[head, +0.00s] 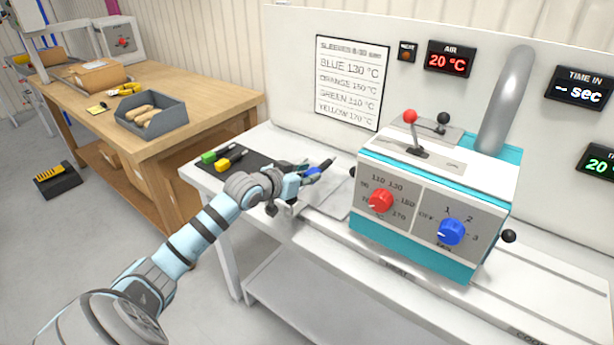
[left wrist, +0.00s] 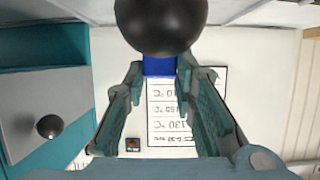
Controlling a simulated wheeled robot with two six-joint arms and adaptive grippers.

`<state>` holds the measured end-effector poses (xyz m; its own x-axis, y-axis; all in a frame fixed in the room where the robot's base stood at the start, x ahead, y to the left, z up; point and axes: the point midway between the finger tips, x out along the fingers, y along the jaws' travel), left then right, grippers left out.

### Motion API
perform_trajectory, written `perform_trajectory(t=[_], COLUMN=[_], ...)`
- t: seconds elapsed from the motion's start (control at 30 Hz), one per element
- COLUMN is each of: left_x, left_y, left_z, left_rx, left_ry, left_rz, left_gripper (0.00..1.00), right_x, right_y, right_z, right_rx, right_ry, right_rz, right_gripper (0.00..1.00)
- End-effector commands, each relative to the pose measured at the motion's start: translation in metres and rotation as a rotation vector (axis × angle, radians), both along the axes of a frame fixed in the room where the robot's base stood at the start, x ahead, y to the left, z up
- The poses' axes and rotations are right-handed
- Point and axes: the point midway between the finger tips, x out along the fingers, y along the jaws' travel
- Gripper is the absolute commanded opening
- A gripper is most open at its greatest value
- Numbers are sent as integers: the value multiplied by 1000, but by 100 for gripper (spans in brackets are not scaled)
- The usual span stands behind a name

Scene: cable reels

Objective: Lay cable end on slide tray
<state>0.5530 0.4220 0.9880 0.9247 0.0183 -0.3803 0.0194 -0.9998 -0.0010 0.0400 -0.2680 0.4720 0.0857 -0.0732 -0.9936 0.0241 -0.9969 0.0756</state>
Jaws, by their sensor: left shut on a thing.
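My left gripper (head: 312,172) reaches over the left end of the white bench. It is shut on a dark cable end with a blue sleeve (head: 312,169), held above the bench surface. In the left wrist view the blue sleeve (left wrist: 158,66) shows between the two fingers, and a large dark round part (left wrist: 160,22) lies close to the camera. A pale flat plate, seemingly the slide tray (head: 325,199), lies below and right of the gripper, left of the machine. The cable end appears above it, apart from it. The arm hides part of that area. My right gripper is not in view.
The teal and white heater machine (head: 415,258) with red and blue knobs stands right of the gripper. A dark mat (head: 236,170) holds green and yellow pieces on the left. A sleeve chart (head: 350,82) is on the panel behind. A wooden table (head: 180,90) bears a grey bin (head: 152,128).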

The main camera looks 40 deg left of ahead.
Motion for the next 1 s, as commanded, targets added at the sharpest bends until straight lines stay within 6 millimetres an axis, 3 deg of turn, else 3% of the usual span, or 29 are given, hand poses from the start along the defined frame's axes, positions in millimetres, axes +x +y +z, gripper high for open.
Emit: perform_trajectory(t=[0.03, 0.17, 0.53, 1.0], left_x=[0, -1, -5, -4], left_y=[0, 1, 2, 2], left_z=[-14, -20, -15, -16], left_rx=[1, 1, 1, 0], left_ry=[-1, -1, 0, -1], left_rz=[0, 1, 3, 3], left_gripper=[0, 0, 0, 0], right_x=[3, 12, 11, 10], right_y=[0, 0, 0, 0], right_z=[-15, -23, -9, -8], right_rx=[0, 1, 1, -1], right_ry=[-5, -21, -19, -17], right_rz=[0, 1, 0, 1], right_gripper=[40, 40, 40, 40])
